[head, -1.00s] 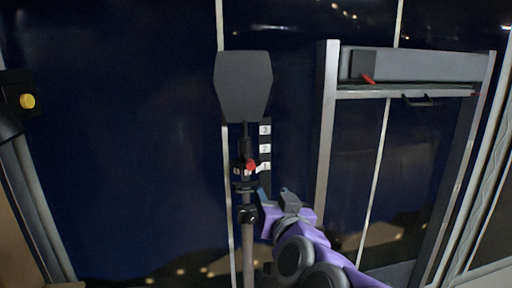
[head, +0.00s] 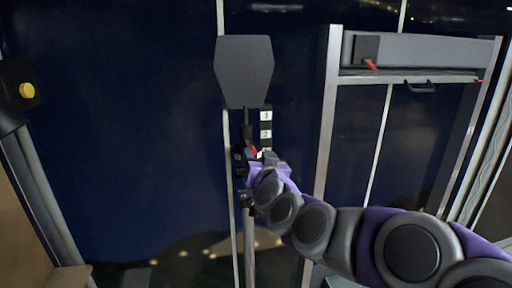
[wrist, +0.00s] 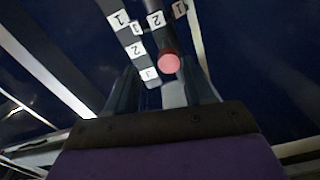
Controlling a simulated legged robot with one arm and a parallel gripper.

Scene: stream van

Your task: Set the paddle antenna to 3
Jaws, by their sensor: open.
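The paddle antenna (head: 244,72) is a dark grey paddle on an upright pole. A dark scale strip (head: 265,125) with white number labels stands beside it; 3 and 2 are readable, and the 1 is mostly hidden by my gripper. A red knob (head: 252,151) on the pole sits low on the scale, near the 1 end. My gripper (head: 258,158) is at the knob's height, close to it. In the wrist view the red knob (wrist: 169,63) shows between the open fingers of my gripper (wrist: 160,90), near their tips. I cannot tell whether they touch it.
A grey metal frame (head: 328,130) with a red lever (head: 370,64) and a dark handle (head: 420,87) stands to the right. A dark box with a yellow button (head: 27,90) is at the far left. The dark wall left of the pole is clear.

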